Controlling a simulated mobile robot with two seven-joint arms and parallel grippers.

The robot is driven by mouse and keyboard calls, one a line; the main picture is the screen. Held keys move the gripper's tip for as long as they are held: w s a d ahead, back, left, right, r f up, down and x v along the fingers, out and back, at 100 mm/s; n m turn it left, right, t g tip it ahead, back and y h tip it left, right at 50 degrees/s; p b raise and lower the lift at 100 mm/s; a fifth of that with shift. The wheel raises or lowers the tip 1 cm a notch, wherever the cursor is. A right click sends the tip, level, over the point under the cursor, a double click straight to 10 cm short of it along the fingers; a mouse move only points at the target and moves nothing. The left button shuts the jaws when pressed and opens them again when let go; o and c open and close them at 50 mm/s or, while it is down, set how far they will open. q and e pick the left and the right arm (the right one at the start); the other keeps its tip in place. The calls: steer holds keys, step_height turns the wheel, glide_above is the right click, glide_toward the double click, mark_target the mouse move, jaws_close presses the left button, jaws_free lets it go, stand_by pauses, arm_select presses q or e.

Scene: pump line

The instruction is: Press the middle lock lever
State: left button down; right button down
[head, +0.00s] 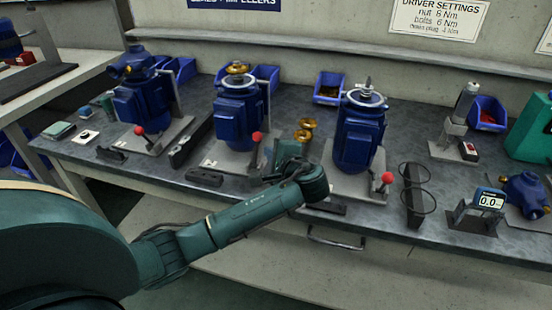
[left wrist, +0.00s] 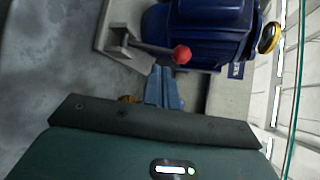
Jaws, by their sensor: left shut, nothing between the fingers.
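The middle lock lever, with a red ball knob (head: 257,137), stands at the right front of the middle blue pump (head: 237,112). In the left wrist view the red knob (left wrist: 182,54) lies just beyond my fingertips, on a dark rod from a bracket, beside the blue pump body (left wrist: 208,30). My left gripper (head: 287,158) is right of the middle lever in the head view, partly hidden by my own arm. Its fingers (left wrist: 163,80) are shut and empty. They look close to the knob; I cannot tell whether they touch it. My right gripper is not in view.
The left pump (head: 142,105) and right pump (head: 358,135) have red-knobbed levers (head: 139,131) (head: 387,178). Blue bins (head: 329,86) line the back. A display reading 0.0 (head: 490,200) stands at the right.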

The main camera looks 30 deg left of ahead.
arm_select(q)
steer(key=x, duration=0.4)
steer(key=shift+w+a+f, duration=0.15)
steer(key=shift+w+a, duration=0.1)
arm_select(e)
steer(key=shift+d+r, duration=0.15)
arm_select(q)
steer(key=shift+s+b, duration=0.1)
steer(key=shift+b, duration=0.25)
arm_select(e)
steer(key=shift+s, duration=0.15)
